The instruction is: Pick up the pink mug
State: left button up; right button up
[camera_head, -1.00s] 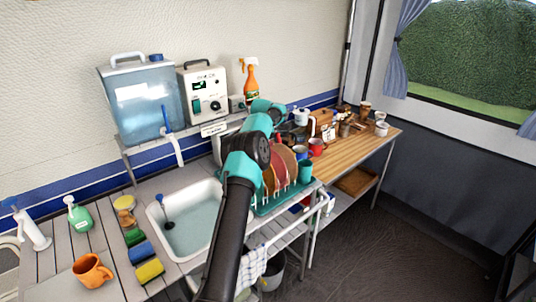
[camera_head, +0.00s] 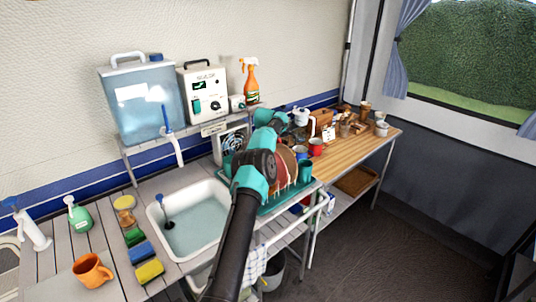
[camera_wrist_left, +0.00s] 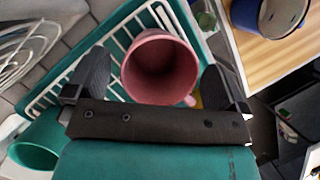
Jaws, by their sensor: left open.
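The pink mug (camera_wrist_left: 163,66) shows in the left wrist view with its open mouth toward the camera and its handle at the lower right. It is in the white wire dish rack (camera_wrist_left: 125,32) with a teal tray. My left gripper (camera_wrist_left: 155,76) is open, with one finger on each side of the mug; I cannot tell whether either finger touches it. In the head view my left arm reaches over the rack, and the pink mug is hidden there. My right gripper is in neither view.
A teal cup (camera_wrist_left: 38,145) is close by at the lower left of the wrist view. A blue mug (camera_wrist_left: 266,14) stands on the wooden counter (camera_head: 355,147). Plates stand in the rack. The sink (camera_head: 195,222) is left of my arm; a fan (camera_head: 232,140) is behind.

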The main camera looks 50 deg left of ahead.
pick_arm(q)
jog(key=shift+w+a+f, duration=0.1)
jog(key=shift+f, duration=0.25)
jog(key=shift+c, duration=0.3)
jog(key=c, duration=0.9)
jog(key=shift+r, duration=0.1)
